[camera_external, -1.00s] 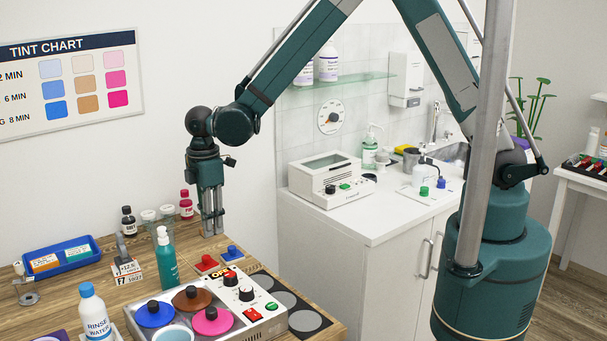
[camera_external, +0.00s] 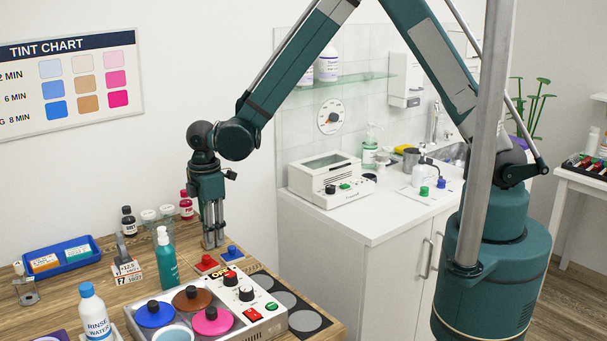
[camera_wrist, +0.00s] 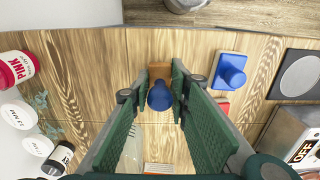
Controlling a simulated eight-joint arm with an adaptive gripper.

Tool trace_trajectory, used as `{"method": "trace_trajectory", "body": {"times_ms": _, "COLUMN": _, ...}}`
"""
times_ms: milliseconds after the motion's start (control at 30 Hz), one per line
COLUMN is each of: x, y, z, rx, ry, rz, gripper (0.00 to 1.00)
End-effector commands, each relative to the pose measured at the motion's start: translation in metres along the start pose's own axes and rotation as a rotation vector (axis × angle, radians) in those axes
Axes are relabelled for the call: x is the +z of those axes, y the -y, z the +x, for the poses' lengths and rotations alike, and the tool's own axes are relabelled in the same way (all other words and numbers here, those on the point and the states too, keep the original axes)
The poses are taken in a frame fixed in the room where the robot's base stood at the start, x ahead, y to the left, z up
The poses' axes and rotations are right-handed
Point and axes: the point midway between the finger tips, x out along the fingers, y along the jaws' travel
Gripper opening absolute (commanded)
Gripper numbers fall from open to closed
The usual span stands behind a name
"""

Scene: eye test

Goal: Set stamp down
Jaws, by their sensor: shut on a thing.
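My gripper (camera_external: 213,243) hangs pointing down over the back edge of the wooden table. In the wrist view my gripper (camera_wrist: 158,95) is shut on the stamp, with its green pads on either side. The stamp's round blue handle (camera_wrist: 160,96) shows between the fingers, and a brown block-like part (camera_wrist: 160,72) shows just beyond it. In the external view the stamp is hidden by the fingers or too small to make out. I cannot tell whether its base touches the table.
A blue pad with a knob (camera_wrist: 230,69) lies right of my gripper in the wrist view. A red one (camera_external: 207,262) lies close by. Pink bottle (camera_external: 186,205), black bottle (camera_external: 129,220), teal bottle (camera_external: 166,258) and control box (camera_external: 232,305) stand around. Bare wood (camera_wrist: 95,75) lies left.

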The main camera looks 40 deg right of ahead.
Motion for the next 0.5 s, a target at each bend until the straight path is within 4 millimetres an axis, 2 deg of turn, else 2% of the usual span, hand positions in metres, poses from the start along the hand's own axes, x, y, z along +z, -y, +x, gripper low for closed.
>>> {"method": "trace_trajectory", "body": {"times_ms": 333, "x": 0.0000, "y": 0.0000, "z": 0.0035, "rx": 0.000, "ry": 0.000, "rz": 0.000, "gripper": 0.07}}
{"method": "trace_trajectory", "body": {"times_ms": 367, "x": 0.0000, "y": 0.0000, "z": 0.0035, "rx": 0.000, "ry": 0.000, "rz": 0.000, "gripper": 0.20}}
{"method": "trace_trajectory", "body": {"times_ms": 467, "x": 0.0000, "y": 0.0000, "z": 0.0026, "rx": 0.000, "ry": 0.000, "rz": 0.000, "gripper": 0.33}}
{"method": "trace_trajectory", "body": {"times_ms": 500, "x": 0.0000, "y": 0.0000, "z": 0.0025, "rx": 0.000, "ry": 0.000, "rz": 0.000, "gripper": 0.34}}
